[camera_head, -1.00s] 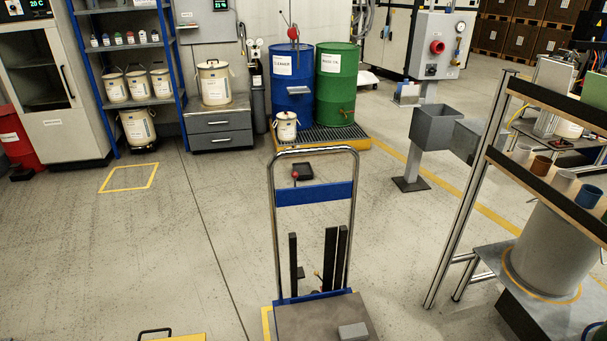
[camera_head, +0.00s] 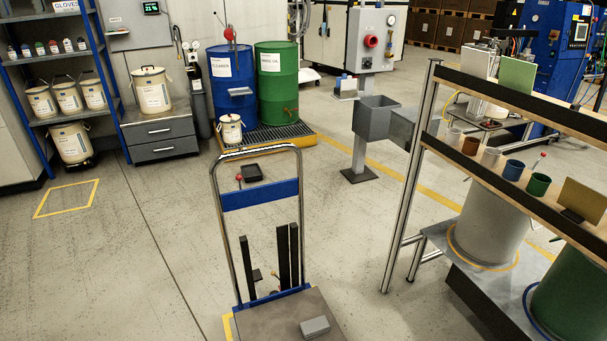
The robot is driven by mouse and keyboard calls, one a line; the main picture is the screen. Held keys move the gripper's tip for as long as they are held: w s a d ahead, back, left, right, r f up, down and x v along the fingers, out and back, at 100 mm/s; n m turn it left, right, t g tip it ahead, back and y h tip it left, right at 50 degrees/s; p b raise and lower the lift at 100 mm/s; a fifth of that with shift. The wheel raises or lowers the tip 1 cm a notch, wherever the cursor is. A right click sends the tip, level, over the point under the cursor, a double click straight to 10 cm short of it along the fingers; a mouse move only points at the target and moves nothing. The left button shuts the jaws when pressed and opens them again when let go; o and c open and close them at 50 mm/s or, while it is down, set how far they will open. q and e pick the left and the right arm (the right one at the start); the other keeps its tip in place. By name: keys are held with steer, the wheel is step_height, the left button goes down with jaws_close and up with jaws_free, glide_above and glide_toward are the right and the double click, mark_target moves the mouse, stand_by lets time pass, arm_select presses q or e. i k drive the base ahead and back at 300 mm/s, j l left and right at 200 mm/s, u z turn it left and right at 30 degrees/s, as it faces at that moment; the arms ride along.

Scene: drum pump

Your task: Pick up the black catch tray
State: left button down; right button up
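The black catch tray (camera_head: 252,173) appears as a small dark, shallow tray on the floor. I see it through the handle frame of the lift cart (camera_head: 260,194), just above the cart's blue crossbar. It lies in front of the yellow-edged spill pallet (camera_head: 285,137) that bears the blue drum (camera_head: 233,85) and the green drum (camera_head: 278,80). Neither of my grippers is in view.
The lift cart, with a small grey box (camera_head: 314,327) on its platform, stands between me and the tray. A shelf rack with cups (camera_head: 513,170) is at the right. Open floor lies to the left, around a yellow marked square (camera_head: 67,198).

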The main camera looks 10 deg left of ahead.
mark_target(252, 173)
steer(key=l+z, duration=0.7)
steer(key=i+l+z, duration=0.1)
steer(key=l+z, duration=0.25)
steer(key=i+l+z, duration=0.2)
steer(key=l+z, duration=0.2)
steer(key=i+l+z, duration=0.65)
steer(key=l+z, duration=0.15)
steer(key=i+l+z, duration=0.1)
steer(key=i, duration=1.35)
steer(key=i+u, duration=0.2)
steer(key=i, duration=0.7)
steer(key=i+l+u, duration=0.2)
steer(key=i, duration=0.75)
steer(key=i+u, duration=0.9)
steer(key=i+l+u, duration=0.3)
steer(key=i+u, duration=0.15)
steer(key=i+j+u, duration=0.3)
steer(key=u, duration=0.2)
steer(key=i+u, duration=1.05)
steer(key=i, duration=1.8)
steer(key=i+u, duration=0.15)
steer(key=i, duration=0.3)
steer(key=i+l+u, duration=0.2)
steer(key=i, duration=0.2)
steer(key=i+u, duration=0.15)
steer(key=i, duration=0.3)
steer(key=i+l+u, duration=0.15)
steer(key=i, duration=0.25)
steer(key=l, duration=0.1)
